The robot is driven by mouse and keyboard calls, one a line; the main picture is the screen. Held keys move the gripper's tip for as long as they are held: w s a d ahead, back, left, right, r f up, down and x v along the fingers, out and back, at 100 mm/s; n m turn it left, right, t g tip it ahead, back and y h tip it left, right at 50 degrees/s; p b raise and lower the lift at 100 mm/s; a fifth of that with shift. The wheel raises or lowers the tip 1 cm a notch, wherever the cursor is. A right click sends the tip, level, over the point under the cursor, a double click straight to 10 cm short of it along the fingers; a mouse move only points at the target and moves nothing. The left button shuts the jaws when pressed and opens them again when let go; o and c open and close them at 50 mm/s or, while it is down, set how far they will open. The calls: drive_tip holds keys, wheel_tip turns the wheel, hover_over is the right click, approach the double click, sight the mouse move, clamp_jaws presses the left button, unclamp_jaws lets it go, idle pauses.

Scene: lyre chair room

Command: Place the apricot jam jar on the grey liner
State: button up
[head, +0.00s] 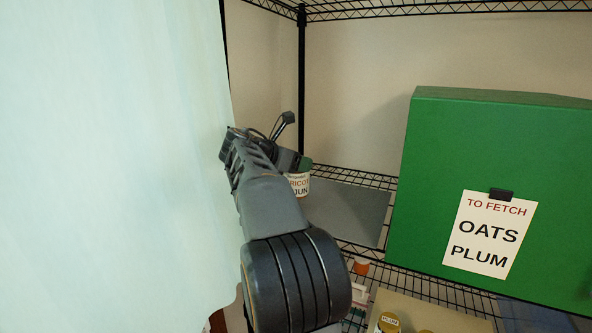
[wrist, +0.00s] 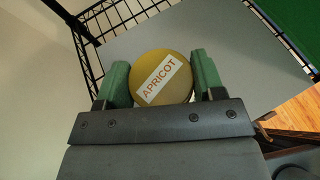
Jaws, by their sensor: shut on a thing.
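The apricot jam jar (wrist: 163,78) shows in the wrist view from above, with a yellow lid and a white label reading APRICOT. My gripper (wrist: 163,82) is shut on it, one green finger on each side. In the head view the jar's white label (head: 299,185) shows partly behind my gripper (head: 303,165). The grey liner (head: 350,212) lies on the wire shelf, to the right of and behind the jar. It also fills the area beyond the jar in the wrist view (wrist: 225,50). I cannot tell whether the jar's base touches the liner.
A pale curtain (head: 110,160) hangs close on the left. A large green box (head: 500,150) with a TO FETCH note (head: 490,233) stands on the right. A lower shelf (head: 430,286) holds yellow-lidded jars (head: 389,323). The visible liner is bare.

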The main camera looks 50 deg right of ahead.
drive_tip(key=shift+f, duration=1.3)
drive_tip(key=o, duration=1.2)
drive_tip(key=shift+f, duration=0.1)
drive_tip(key=b+v, duration=0.2)
drive_tip(key=v, duration=1)
drive_tip(key=s+a+f+m+t+y, duration=0.2)
drive_tip(key=s+a+f+m+y, duration=0.2)
drive_tip(key=a+f, duration=0.4)
drive_tip(key=s+a+f+m+t+y, duration=0.2)
drive_tip(key=s+a+f+m+y, duration=0.2)
drive_tip(key=a+f+m, duration=0.3)
drive_tip(key=s+a+f+m+t+y, duration=0.2)
drive_tip(key=s+a+f+m+y, duration=0.2)
drive_tip(key=a+f, duration=0.5)
drive_tip(key=shift+s+f+m+t+y, duration=0.3)
drive_tip(key=shift+f+m+y, duration=0.15)
drive_tip(key=shift+m+y, duration=0.45)
